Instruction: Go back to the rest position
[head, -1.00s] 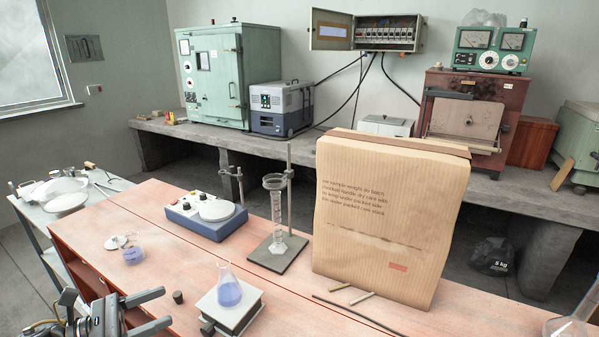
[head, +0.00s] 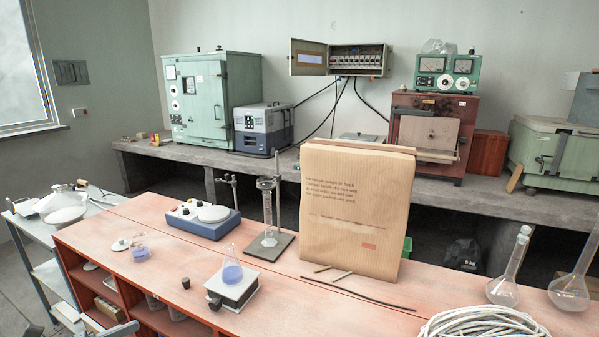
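Only a small part of my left gripper (head: 116,329) shows, at the bottom left edge of the head view, in front of the near side of the red bench (head: 190,305). One grey finger is visible there; the rest is cut off by the frame, so its opening cannot be judged. I see nothing held in the visible part. My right gripper is not in view. A conical flask with blue liquid (head: 232,268) stands upright on a small white-topped stand (head: 240,289), apart from the gripper.
A black stopper (head: 186,283), a beaker of blue liquid (head: 139,251) and a blue stirrer (head: 199,222) stand on the bench. A glass cylinder (head: 267,205), a large paper bag (head: 353,220), glass flasks (head: 505,285) and coiled hose (head: 480,325) are farther right.

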